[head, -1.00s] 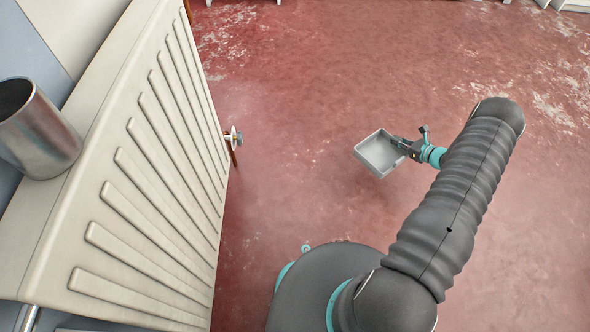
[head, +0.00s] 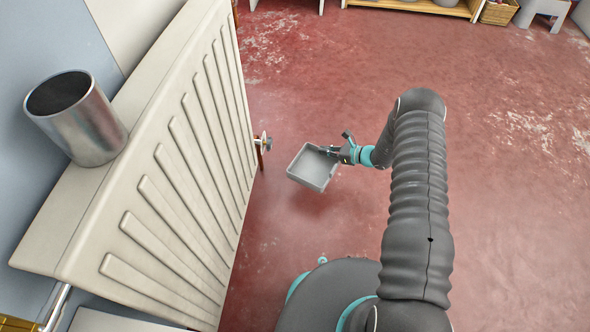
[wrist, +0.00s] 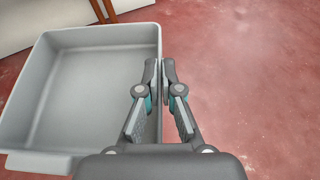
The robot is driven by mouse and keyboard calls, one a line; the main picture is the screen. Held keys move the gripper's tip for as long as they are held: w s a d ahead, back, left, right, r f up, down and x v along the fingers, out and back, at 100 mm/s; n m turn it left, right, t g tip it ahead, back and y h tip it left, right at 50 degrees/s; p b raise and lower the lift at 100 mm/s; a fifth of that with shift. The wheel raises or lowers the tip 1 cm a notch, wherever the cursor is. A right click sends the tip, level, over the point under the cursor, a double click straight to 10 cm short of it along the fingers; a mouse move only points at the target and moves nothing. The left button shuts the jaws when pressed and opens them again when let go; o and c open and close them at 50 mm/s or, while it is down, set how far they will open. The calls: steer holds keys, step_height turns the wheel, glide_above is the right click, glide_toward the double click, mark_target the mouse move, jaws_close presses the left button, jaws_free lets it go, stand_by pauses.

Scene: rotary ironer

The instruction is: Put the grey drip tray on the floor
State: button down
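The grey drip tray (head: 313,168) is a shallow, empty, open-topped rectangular box, seen in the head view near the middle, right of the radiator. In the wrist view the tray (wrist: 90,85) fills the left half, its open side facing up. My gripper (head: 330,151) is at the tray's right wall. In the wrist view the fingertips of my gripper (wrist: 162,68) are close together on that wall's rim, shut on it. A shadow lies on the floor below the tray, so it hangs above the red floor (head: 430,100); the exact height is hard to tell.
A cream radiator (head: 185,170) stands at the left, with a metal cup (head: 88,125) on top. Its valve (head: 262,142) sticks out towards the tray. A wooden shelf (head: 425,8) and a basket (head: 497,12) are at the far wall. The floor between is clear.

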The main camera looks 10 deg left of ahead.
mark_target(300, 155)
steer(key=a+f, duration=0.2)
steer(key=a, duration=0.1)
steer(key=w+a+f, duration=0.1)
steer(key=a+f, duration=0.1)
steer(key=a, duration=0.1)
steer(key=a+f, duration=0.1)
steer(key=a, duration=0.2)
steer(key=shift+w+a+f, duration=0.2)
steer(key=shift+a+f, duration=0.1)
steer(key=shift+f, duration=0.1)
steer(key=shift+f+b, duration=0.45)
steer(key=shift+f, duration=1.6)
steer(key=shift+f+b, duration=0.2)
steer(key=shift+b, duration=0.1)
steer(key=c, duration=1.3)
jaws_free()
steer(key=shift+r, duration=0.1)
